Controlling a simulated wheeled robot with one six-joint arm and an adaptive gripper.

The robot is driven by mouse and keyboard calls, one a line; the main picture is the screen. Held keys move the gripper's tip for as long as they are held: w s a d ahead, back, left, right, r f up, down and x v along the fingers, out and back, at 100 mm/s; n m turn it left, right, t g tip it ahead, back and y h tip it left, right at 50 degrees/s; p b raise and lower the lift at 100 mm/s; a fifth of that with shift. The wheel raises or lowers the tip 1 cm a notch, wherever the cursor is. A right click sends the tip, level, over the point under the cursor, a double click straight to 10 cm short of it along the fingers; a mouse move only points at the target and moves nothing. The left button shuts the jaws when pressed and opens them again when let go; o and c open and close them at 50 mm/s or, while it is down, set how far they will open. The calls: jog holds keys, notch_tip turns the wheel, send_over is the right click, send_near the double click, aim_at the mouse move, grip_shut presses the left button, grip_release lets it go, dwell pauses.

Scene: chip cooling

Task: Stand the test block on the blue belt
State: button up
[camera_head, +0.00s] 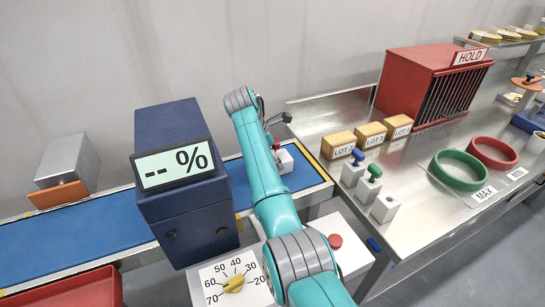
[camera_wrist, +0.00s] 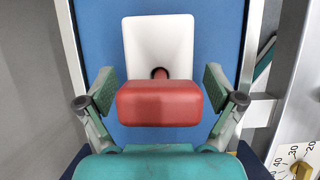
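The test block is a white block with a red knob. In the head view the white block (camera_head: 284,161) is on the blue belt (camera_head: 305,176), right of the dark blue meter housing, partly hidden by my arm. In the wrist view the white body (camera_wrist: 160,38) shows against the blue belt (camera_wrist: 95,35), with the red knob (camera_wrist: 160,103) nearest me. My gripper (camera_wrist: 160,88) is open, one finger on each side of the red knob, with a thin gap seen at each side. In the head view my gripper is mostly hidden by the arm.
The meter housing (camera_head: 187,215) spans the belt, its display (camera_head: 173,165) reading "-- %". A dial (camera_head: 235,283) is in front. On the right bench stand blue-knobbed (camera_head: 353,170) and green-knobbed (camera_head: 369,187) blocks, an empty white holder (camera_head: 385,207), LOT boxes and two rings.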

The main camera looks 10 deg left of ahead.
jog(key=v, duration=1.2)
dwell(0.3)
